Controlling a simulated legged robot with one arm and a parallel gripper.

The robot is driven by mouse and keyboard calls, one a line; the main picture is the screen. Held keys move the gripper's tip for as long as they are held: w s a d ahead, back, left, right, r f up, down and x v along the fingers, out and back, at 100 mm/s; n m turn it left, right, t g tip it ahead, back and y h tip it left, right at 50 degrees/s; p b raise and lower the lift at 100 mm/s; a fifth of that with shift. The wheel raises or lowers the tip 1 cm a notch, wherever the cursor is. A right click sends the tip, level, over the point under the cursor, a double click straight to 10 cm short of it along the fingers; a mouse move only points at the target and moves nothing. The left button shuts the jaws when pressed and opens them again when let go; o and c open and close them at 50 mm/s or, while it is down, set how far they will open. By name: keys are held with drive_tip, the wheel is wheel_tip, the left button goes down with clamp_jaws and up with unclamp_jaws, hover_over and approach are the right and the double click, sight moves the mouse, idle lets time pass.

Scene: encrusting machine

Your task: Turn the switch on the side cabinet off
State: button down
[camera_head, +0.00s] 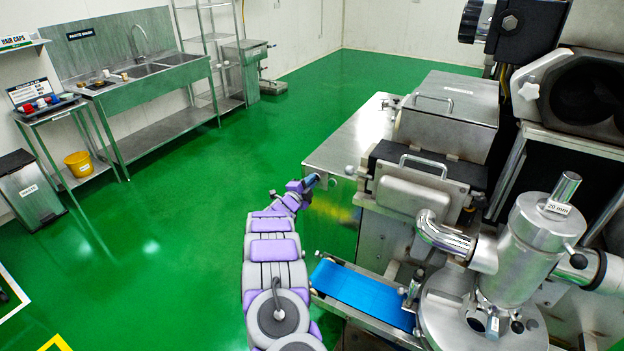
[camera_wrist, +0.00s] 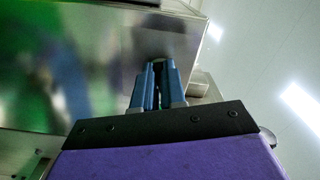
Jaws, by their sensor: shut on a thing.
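The side cabinet (camera_head: 345,140) is a low steel box at the left end of the machine, and its flat metal side fills much of the wrist view (camera_wrist: 110,60). My gripper (camera_head: 312,181) is at the near left side of this cabinet. In the wrist view my gripper's blue fingers (camera_wrist: 158,80) are close together against the cabinet face. They are shut on a small dark rounded part, the switch (camera_wrist: 159,61), near the cabinet's edge. Most of the switch is hidden by the fingers, so its turn position cannot be told. In the head view the switch is hidden.
A blue conveyor belt (camera_head: 362,294) lies right of my arm. The steel hopper (camera_head: 535,240) and machine housing (camera_head: 450,110) stand to the right. A sink bench (camera_head: 150,85) and a yellow bucket (camera_head: 78,164) are far left. The green floor (camera_head: 180,190) between is clear.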

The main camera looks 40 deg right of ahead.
drive_tip(key=shift+w+a+f+n+p, duration=0.15)
drive_tip(key=shift+n+p, duration=0.15)
drive_tip(key=shift+n, duration=0.45)
drive_tip(key=shift+s+a+f+n+p, duration=0.15)
drive_tip(key=shift+n+p, duration=0.15)
drive_tip(key=shift+n, duration=0.4)
drive_tip(key=shift+w+f+n+p, duration=0.15)
drive_tip(key=shift+n+p, duration=0.15)
drive_tip(key=shift+n, duration=0.45)
drive_tip(key=c, duration=1.4)
unclamp_jaws()
drive_tip(key=shift+f, duration=0.1)
drive_tip(key=shift+o, duration=1)
drive_tip(key=shift+d+r, duration=0.15)
drive_tip(key=shift+r, duration=0.1)
drive_tip(key=v, duration=1.7)
drive_tip(key=shift+s+a+p, duration=0.25)
drive_tip(key=shift+p, duration=0.05)
drive_tip(key=shift+f, duration=0.1)
